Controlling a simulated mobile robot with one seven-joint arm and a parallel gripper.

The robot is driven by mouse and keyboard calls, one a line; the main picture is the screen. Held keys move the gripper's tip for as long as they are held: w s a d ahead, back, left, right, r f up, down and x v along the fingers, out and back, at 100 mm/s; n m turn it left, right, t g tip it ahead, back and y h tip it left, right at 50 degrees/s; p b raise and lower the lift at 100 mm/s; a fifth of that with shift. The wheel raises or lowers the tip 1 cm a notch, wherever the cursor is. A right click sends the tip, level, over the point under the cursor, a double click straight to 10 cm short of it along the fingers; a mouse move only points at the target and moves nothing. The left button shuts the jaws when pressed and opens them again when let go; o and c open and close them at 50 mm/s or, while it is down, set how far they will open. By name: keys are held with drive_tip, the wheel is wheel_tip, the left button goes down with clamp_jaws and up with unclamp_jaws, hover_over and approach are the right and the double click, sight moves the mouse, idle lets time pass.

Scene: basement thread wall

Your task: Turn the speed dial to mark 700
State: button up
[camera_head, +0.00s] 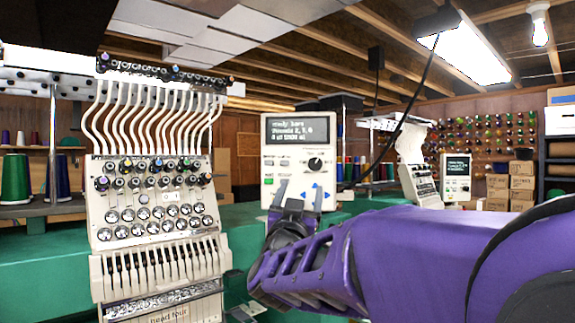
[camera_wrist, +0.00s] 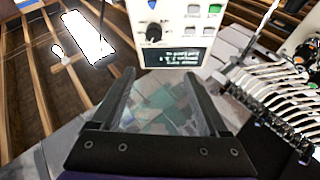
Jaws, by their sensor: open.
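The speed dial (camera_head: 315,164) is a small black knob on the right side of a cream control panel (camera_head: 269,170), below its dark text screen (camera_head: 297,132). The marks around it are too small to read, and I cannot tell where it points. My gripper (camera_head: 300,196) is open and empty, with its fingers in front of the panel's lower part, below the dial. In the wrist view the panel (camera_wrist: 206,48) appears upside down beyond the fingertips. The dial (camera_wrist: 154,33) there is beyond my open gripper (camera_wrist: 158,76), touching neither finger.
A white multi-needle embroidery machine (camera_head: 150,190) stands left of the panel on a green table (camera_head: 30,245). Blue arrow buttons (camera_head: 317,190) sit below the dial. A second machine and panel (camera_head: 455,177) stand behind to the right. A black cable (camera_head: 410,105) hangs from the ceiling.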

sight(315, 165)
drive_tip(key=shift+m+g+h, duration=0.3)
drive_tip(key=shift+m+g, duration=0.1)
drive_tip(key=p+x, duration=0.1)
drive_tip(key=x, duration=0.4)
drive_tip(key=f+p+x, duration=0.1)
drive_tip(key=x, duration=0.5)
drive_tip(key=d+p+x, duration=0.1)
drive_tip(key=x, duration=0.5)
drive_tip(key=shift+w+f+p, duration=0.15)
drive_tip(key=shift+f+p, duration=0.15)
clamp_jaws()
